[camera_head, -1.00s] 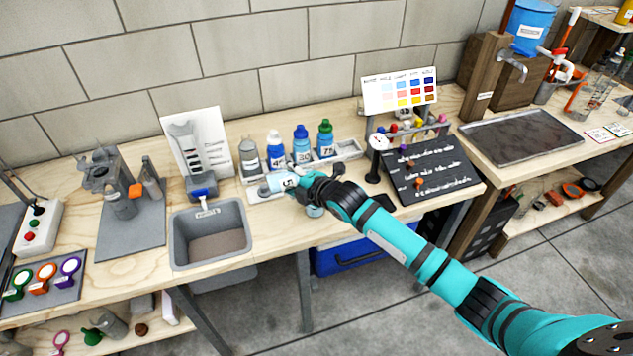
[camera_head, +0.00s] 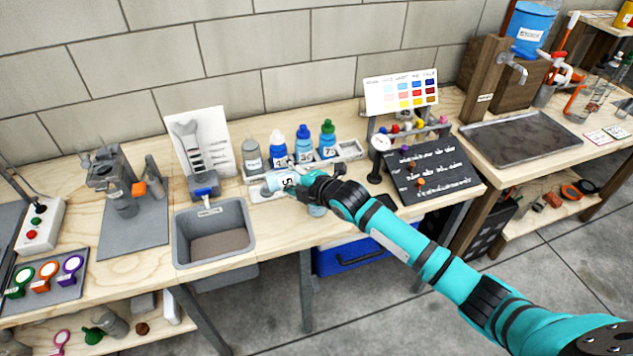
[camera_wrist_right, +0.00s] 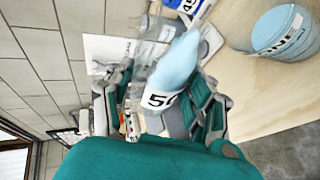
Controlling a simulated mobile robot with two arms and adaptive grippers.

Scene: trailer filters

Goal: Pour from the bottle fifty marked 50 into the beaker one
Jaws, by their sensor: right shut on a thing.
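My right gripper (camera_head: 303,183) is shut on the light blue bottle marked 50 (camera_head: 277,181) above the front of the bench. The bottle is tipped far over, its narrower end to the left in the head view. In the right wrist view the bottle (camera_wrist_right: 177,72) shows its 50 label between the fingers (camera_wrist_right: 180,118). A light blue round vessel, its label ending in NE (camera_wrist_right: 285,34), stands on the wood apart from the bottle. In the head view a pale blue vessel (camera_head: 317,210) shows partly below the gripper. I cannot see any liquid stream. My left gripper is out of view.
A rack (camera_head: 348,151) with several bottles stands behind the gripper. A grey sink (camera_head: 213,232) is to the left, with a bottle-diagram card (camera_head: 203,140) behind it. A black sloped board (camera_head: 432,168) and small stand (camera_head: 375,165) are to the right.

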